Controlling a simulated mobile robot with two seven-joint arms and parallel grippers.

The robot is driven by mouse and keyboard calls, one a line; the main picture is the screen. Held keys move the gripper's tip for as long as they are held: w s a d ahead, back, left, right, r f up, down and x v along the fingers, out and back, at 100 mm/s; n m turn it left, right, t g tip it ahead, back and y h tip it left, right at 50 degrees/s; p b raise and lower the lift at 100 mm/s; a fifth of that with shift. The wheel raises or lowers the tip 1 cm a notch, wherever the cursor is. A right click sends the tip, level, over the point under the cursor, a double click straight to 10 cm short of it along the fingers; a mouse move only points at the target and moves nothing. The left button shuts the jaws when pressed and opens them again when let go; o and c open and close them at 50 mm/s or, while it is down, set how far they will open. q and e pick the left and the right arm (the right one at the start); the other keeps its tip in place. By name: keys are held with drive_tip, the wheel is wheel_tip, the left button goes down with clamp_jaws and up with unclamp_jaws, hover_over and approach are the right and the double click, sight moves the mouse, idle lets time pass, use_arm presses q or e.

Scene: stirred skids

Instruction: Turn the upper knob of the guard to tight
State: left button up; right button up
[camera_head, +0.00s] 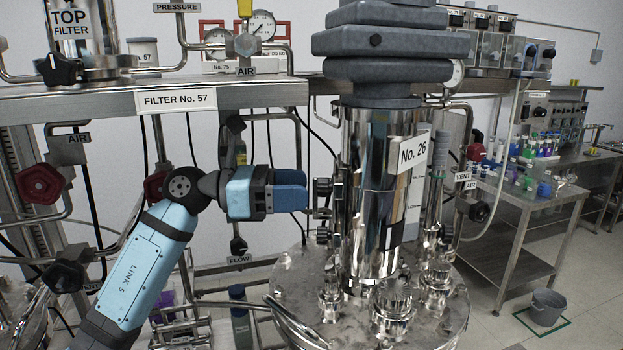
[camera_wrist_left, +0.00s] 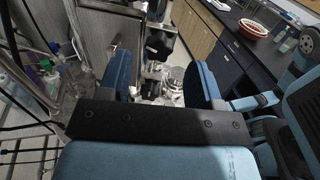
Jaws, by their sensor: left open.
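The guard (camera_head: 374,200) appears to be the tall shiny steel cylinder labelled No. 26, upright on a round steel lid. Two dark knobs sit one above the other on its left side. The upper knob (camera_head: 322,187) is right in front of my left gripper (camera_head: 304,190), which points right at about its height. In the left wrist view a black knob (camera_wrist_left: 160,41) shows between and beyond the two blue fingers of that gripper (camera_wrist_left: 165,82), which are apart and empty. I cannot tell the knob's setting. The lower knob (camera_head: 322,235) is just below. My right gripper is not visible.
The steel beam with the FILTER No. 57 label (camera_head: 176,100) runs above my left arm. A black FLOW knob (camera_head: 238,245) and pipes hang below. Steel fittings (camera_head: 393,298) stand on the lid (camera_head: 290,272). A bucket (camera_head: 546,307) stands on the floor at right.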

sight(323, 187)
use_arm(q)
drive_tip(key=d, duration=0.3)
drive_tip(key=shift+w+p, duration=0.15)
drive_tip(key=shift+p, duration=0.15)
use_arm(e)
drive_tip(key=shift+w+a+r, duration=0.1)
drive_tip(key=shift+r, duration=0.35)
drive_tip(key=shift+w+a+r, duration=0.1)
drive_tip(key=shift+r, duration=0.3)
use_arm(q)
drive_tip(key=c, duration=0.9)
drive_tip(key=shift+w+m+g+h+b, duration=0.1)
drive_tip(key=shift+m+g+h+b, duration=0.2)
drive_tip(key=shift+m+b, duration=4.65)
drive_tip(key=shift+w+m+g+h+b, duration=0.1)
drive_tip(key=shift+m+g+h+b, duration=0.2)
drive_tip(key=shift+m+b, duration=4.6)
use_arm(e)
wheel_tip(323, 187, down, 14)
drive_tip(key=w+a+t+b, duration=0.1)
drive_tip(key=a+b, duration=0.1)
drive_tip(key=b, duration=0.2)
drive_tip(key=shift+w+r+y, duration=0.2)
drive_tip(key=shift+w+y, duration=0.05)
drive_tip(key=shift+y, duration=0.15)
use_arm(q)
drive_tip(key=n, duration=0.3)
drive_tip(key=shift+n, duration=0.25)
